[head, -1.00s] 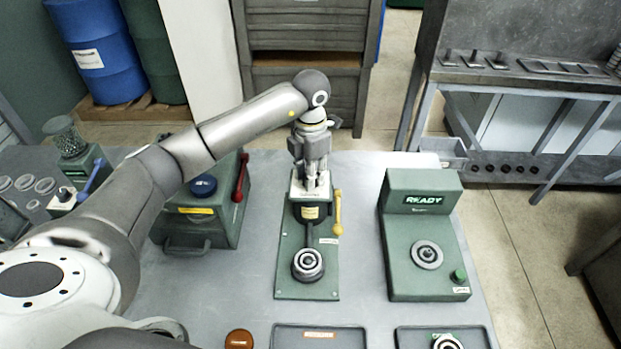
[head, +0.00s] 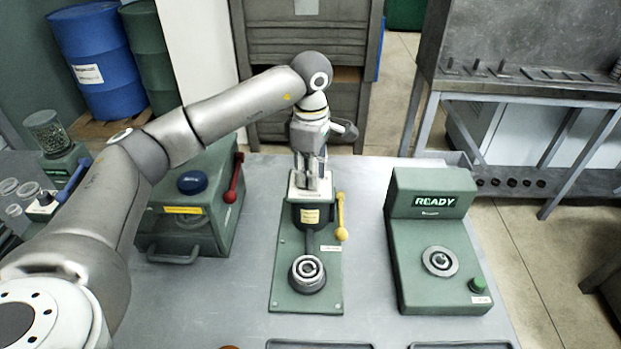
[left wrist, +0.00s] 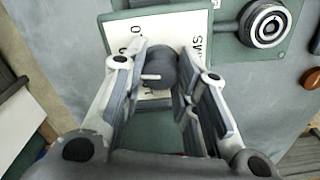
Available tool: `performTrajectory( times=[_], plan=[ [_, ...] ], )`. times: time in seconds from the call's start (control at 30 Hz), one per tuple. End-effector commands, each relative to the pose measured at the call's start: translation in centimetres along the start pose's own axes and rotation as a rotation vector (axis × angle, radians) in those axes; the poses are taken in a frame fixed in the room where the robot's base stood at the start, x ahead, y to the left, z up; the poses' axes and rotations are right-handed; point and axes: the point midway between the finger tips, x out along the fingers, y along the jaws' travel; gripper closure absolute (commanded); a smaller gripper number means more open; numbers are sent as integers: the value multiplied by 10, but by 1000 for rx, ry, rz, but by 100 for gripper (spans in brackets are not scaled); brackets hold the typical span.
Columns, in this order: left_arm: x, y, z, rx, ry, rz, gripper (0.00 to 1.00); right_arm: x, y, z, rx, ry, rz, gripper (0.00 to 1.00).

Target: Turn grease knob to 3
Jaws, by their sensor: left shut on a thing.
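The dark grey grease knob (left wrist: 160,68) stands on a white dial plate (left wrist: 120,35) in the left wrist view. A white pointer line on the knob points left in that view. Some printed marks and letters show on the plate, but the fingers and the knob hide much of the scale. My left gripper (head: 313,188) points down at the white plate (head: 297,191) on top of the green grease station (head: 290,250). In the left wrist view its fingers are closed on both sides of the knob. My right gripper is out of view.
A yellow lever (head: 341,222) stands just right of the dial post. A ringed round part (head: 307,272) sits in front of it. A green box with a red lever (head: 234,180) is at the left, and a READY machine (head: 430,245) is at the right.

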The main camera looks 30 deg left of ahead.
Motion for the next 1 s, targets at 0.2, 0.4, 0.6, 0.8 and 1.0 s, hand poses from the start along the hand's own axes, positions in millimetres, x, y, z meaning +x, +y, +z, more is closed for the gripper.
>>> performTrajectory(
  times=[0.2,0.4,0.6,0.8,1.0],
  plan=[
    [1,0,0,128,-1,2,96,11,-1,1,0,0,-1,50],
    [0,1,0,195,-1,3,96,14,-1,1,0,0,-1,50],
    [-1,0,0,221,-2,3,96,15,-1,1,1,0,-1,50],
    [-1,0,0,223,-2,3,96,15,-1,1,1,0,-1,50],
    [-1,0,0,222,-2,3,69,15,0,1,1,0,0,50]
  ],
)
